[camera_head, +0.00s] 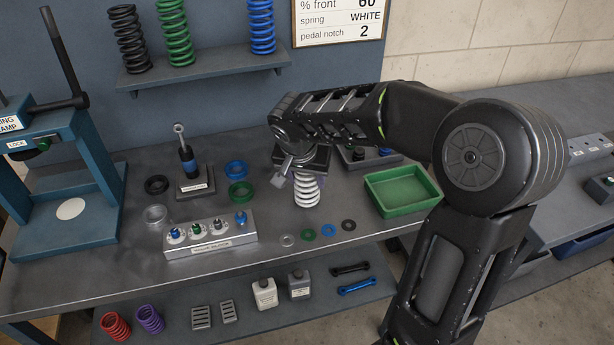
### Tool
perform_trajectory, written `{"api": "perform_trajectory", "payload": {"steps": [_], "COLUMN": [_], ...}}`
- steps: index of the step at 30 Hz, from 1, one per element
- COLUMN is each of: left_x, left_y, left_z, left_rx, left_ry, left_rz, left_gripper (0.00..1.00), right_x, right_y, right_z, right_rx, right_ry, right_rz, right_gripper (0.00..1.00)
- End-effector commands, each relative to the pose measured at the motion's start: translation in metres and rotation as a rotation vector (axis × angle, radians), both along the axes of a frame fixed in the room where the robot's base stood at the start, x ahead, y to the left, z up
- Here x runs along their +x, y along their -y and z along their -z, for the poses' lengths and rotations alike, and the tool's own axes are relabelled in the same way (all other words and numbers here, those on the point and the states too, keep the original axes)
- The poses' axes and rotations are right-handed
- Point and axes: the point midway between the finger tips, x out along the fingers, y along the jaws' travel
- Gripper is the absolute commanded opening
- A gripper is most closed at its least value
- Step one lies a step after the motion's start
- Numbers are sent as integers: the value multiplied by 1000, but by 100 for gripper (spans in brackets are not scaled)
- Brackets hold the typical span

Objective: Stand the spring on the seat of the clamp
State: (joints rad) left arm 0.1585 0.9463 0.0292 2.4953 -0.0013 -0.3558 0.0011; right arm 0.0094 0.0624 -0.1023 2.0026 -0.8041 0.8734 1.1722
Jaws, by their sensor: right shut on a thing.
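A white coil spring (307,190) hangs upright below my right gripper (297,174). The gripper is shut on the spring's upper part, and its fingers are mostly hidden by the wrist. The spring is over the bench's middle; whether its lower end touches the bench I cannot tell. The blue clamp (92,150) stands at the left end of the bench, with a dark handle at its top. Its seat, a pale round disc (71,208), lies bare on the clamp's base. The spring is well to the right of the seat. My left gripper is not in view.
A shock absorber stand (192,181), colored rings (237,169) and a labelled valve block (210,238) stand between clamp and spring. A green tray (402,190) is at the right. Black, green and blue springs (176,35) stand on the wall shelf. Several small washers (328,230) lie near the front edge.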

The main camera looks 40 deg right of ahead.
Motion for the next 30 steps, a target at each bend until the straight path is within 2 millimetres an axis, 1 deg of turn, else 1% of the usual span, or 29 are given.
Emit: {"api": "perform_trajectory", "payload": {"steps": [5,9,10,17,18,25,29,30], "left_x": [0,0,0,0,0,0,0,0], "left_y": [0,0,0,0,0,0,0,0], "left_z": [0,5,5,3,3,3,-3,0], "left_rx": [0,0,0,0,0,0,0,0], "left_ry": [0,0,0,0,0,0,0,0], "left_rz": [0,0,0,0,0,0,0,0], "left_gripper": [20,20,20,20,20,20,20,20], "right_x": [1,1,0,0,0,0,0,0], "right_y": [0,0,0,0,0,0,0,-1], "right_z": [-1,3,3,2,2,1,-4,-5], "right_rx": [-1,-1,-1,-1,-1,-1,-1,-1], "right_ry": [2,2,1,1,1,1,1,2], "right_rz": [1,1,0,0,0,0,0,1], "right_gripper": [0,0,50,68,70,70,70,70]}}
